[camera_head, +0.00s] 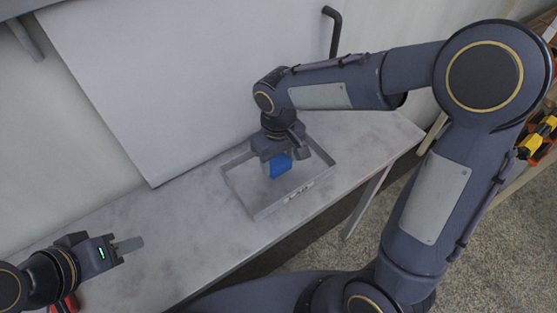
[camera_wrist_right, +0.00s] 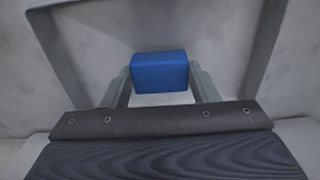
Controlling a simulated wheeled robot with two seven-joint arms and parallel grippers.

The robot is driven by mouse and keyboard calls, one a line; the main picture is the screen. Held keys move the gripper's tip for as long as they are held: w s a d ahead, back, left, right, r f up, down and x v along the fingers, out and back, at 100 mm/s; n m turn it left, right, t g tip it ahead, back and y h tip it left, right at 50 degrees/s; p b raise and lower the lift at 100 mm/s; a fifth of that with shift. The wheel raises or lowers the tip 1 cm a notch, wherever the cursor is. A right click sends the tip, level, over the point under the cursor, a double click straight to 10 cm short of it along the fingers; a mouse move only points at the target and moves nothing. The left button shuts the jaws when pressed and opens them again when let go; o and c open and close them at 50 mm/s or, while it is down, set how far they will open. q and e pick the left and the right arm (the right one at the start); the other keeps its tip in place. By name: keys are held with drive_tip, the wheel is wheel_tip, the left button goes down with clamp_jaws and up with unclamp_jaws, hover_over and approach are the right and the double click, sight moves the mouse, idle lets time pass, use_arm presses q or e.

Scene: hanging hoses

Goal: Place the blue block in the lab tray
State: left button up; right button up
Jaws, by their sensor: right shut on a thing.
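The blue block (camera_head: 280,166) is between the fingers of my right gripper (camera_head: 277,168), over the inside of the grey lab tray (camera_head: 262,211). In the right wrist view the block (camera_wrist_right: 160,73) sits between both fingers, with the tray wall (camera_wrist_right: 255,50) around it. I cannot tell whether the block touches the tray floor. The tray lies on the grey table, a little tilted in the picture. My left gripper (camera_head: 128,247) is at the lower left, away from the tray, with no object seen in it; its finger gap is not clear.
The long grey table (camera_head: 160,230) has free room left of the tray. A large pale panel (camera_head: 170,80) stands behind it, with a dark bent pipe (camera_head: 333,30) at its right. A red item (camera_head: 68,303) is at the lower left. Yellow and black items (camera_head: 538,135) are at far right.

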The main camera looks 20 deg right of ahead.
sight(279, 163)
drive_tip(key=shift+f, duration=0.5)
drive_tip(key=shift+f, duration=0.15)
drive_tip(key=shift+f, duration=0.15)
drive_tip(key=o, duration=1)
wheel_tip(279, 163, up, 13)
drive_tip(key=shift+f, duration=0.15)
